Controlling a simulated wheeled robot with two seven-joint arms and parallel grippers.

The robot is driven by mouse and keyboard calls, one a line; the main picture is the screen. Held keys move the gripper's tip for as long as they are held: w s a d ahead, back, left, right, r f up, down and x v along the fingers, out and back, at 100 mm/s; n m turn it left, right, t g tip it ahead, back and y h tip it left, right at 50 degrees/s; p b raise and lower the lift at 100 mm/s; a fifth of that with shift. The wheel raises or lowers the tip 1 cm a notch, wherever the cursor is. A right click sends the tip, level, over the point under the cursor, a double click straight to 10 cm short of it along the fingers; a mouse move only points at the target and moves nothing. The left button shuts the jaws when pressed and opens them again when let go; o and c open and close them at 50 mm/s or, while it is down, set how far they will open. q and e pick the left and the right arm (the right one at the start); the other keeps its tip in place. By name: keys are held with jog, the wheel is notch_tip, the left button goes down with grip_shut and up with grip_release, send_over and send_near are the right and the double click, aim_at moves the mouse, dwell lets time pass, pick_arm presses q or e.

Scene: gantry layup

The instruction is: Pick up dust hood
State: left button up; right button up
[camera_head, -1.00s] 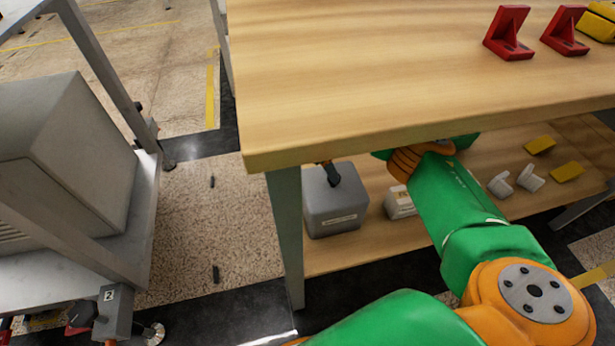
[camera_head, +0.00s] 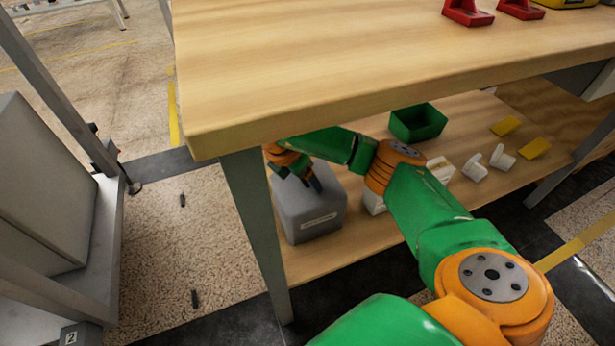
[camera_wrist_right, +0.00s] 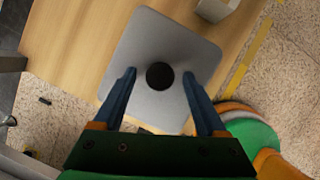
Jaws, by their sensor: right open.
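The dust hood appears to be the grey box with a pale label (camera_head: 312,218) on the lower shelf, near its left end. It stands upright, and in the right wrist view its grey top (camera_wrist_right: 150,45) shows a round black knob (camera_wrist_right: 160,76) in the middle. My right gripper (camera_head: 308,180) is over the hood's top, under the tabletop. In the right wrist view its two fingers (camera_wrist_right: 159,77) are open, with the knob between them and a gap on each side. I cannot tell how far the fingertips are above the hood. My left gripper is not in view.
The wooden tabletop (camera_head: 400,60) overhangs my arm, and a table leg (camera_head: 257,240) stands just left of the hood. The lower shelf (camera_head: 385,240) also holds a green bin (camera_head: 418,122), white parts (camera_head: 502,157) and yellow blocks (camera_head: 506,126). A grey cart (camera_head: 90,270) stands at left.

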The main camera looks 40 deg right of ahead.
grip_shut()
dwell(1.3)
